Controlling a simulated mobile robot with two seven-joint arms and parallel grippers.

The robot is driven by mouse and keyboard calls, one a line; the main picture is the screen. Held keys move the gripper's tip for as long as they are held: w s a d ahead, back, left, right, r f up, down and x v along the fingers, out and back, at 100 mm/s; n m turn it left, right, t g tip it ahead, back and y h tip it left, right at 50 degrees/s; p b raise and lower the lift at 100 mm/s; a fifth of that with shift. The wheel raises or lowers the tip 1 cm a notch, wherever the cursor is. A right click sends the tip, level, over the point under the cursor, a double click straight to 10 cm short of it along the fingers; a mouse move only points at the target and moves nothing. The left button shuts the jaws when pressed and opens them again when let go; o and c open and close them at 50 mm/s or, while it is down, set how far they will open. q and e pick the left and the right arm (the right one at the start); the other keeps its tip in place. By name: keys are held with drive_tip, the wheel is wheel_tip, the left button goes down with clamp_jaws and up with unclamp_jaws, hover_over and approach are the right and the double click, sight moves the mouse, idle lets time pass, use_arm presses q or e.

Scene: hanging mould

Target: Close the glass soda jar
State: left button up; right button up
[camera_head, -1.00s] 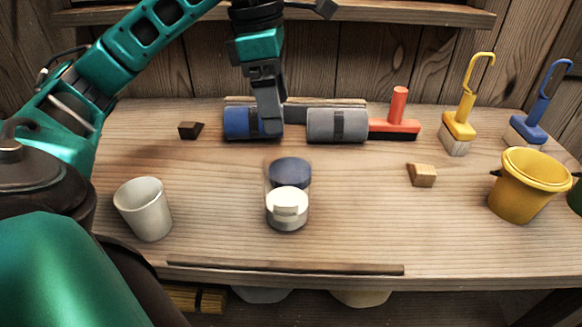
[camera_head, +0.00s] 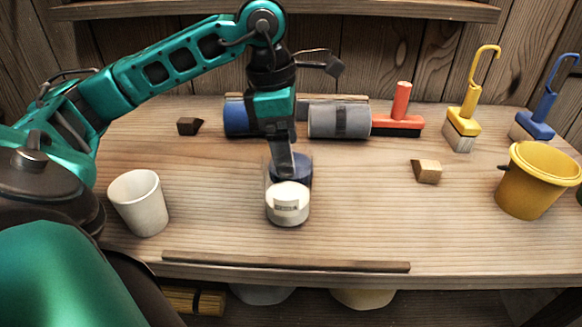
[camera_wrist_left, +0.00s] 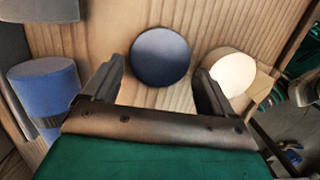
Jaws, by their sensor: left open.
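The glass soda jar (camera_head: 288,207) stands upright near the middle of the table, clear with white contents and a small label. Its white top also shows in the left wrist view (camera_wrist_left: 234,72). A round dark-blue lid (camera_wrist_left: 160,56) lies apart, just behind the jar; in the head view it is partly hidden by my gripper and overlaps the jar's clear wall. My left gripper (camera_head: 286,172) points down over the lid. In the left wrist view its open fingers (camera_wrist_left: 158,78) flank the lid, with nothing held. The right finger is close to the jar. My right gripper is not in view.
A white cup (camera_head: 140,204) stands left. Blue (camera_head: 236,119) and grey (camera_head: 338,121) rolls lie behind, beside a red brush (camera_head: 400,110). A wooden block (camera_head: 427,171) and yellow bucket (camera_head: 535,182) are at right. A raised strip (camera_head: 285,263) runs along the front edge.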

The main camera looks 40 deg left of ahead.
use_arm(q)
drive_tip(key=shift+w+d+f, duration=0.15)
drive_tip(key=shift+f, duration=1.35)
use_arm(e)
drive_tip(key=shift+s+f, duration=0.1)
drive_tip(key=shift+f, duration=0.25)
use_arm(q)
drive_tip(key=c, duration=0.6)
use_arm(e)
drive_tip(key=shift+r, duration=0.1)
use_arm(q)
drive_tip(key=shift+c, duration=0.2)
wheel_tip(320, 180, up, 8)
drive_tip(key=shift+r+p, duration=0.25)
drive_tip(key=shift+p, duration=0.75)
wheel_tip(320, 180, up, 12)
drive_tip(key=p, duration=0.5)
drive_tip(key=shift+f+p, duration=0.15)
drive_tip(key=shift+p, duration=0.15)
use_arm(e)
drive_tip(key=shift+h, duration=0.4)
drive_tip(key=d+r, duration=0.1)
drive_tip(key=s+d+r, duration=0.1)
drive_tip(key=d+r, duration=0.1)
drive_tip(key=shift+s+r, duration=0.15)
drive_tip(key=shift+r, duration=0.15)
